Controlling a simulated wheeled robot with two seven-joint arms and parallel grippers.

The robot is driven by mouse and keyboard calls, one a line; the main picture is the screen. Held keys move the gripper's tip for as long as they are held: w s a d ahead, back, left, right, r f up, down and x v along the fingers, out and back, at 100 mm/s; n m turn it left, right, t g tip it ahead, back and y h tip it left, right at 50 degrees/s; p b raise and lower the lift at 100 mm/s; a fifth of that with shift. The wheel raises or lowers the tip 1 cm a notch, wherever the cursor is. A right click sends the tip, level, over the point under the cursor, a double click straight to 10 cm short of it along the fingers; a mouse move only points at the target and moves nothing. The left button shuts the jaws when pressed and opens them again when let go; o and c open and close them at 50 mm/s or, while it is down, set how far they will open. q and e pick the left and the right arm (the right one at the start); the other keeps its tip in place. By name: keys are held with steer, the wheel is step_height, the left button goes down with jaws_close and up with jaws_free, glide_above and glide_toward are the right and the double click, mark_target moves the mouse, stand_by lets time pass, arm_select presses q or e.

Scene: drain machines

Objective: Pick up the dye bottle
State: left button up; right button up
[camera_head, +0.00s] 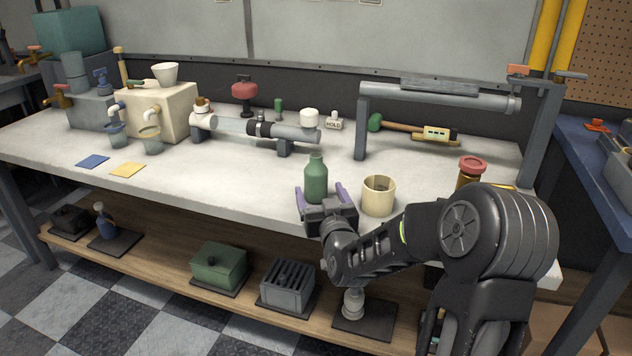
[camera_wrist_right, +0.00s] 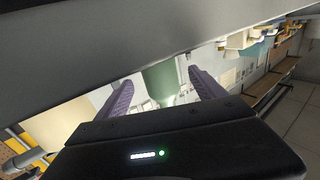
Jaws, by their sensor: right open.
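A green bottle (camera_head: 316,181), likely the dye bottle, stands upright near the front edge of the white workbench. My right gripper (camera_head: 322,193) is at its front with purple fingers spread, one to each side of the bottle. In the right wrist view the green bottle (camera_wrist_right: 162,82) shows between the two open purple fingers (camera_wrist_right: 158,88). Whether the fingers touch it cannot be told. The gripper body hides the bottle's base in the head view. My left gripper is not in view.
A cream cup (camera_head: 378,196) stands just right of the bottle, close to my right arm. An amber bottle with a red cap (camera_head: 471,171) is farther right. A grey pipe (camera_head: 265,130) lies behind. The bench (camera_head: 235,180) is clear left of the bottle.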

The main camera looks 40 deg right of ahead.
mark_target(316, 155)
steer(key=shift+w, duration=0.1)
steer(key=x, duration=0.5)
steer(key=shift+c, duration=0.5)
steer(key=c, duration=1.6)
steer(key=shift+r, duration=0.3)
steer(key=shift+r+p, duration=0.85)
steer(key=shift+r, duration=3.85)
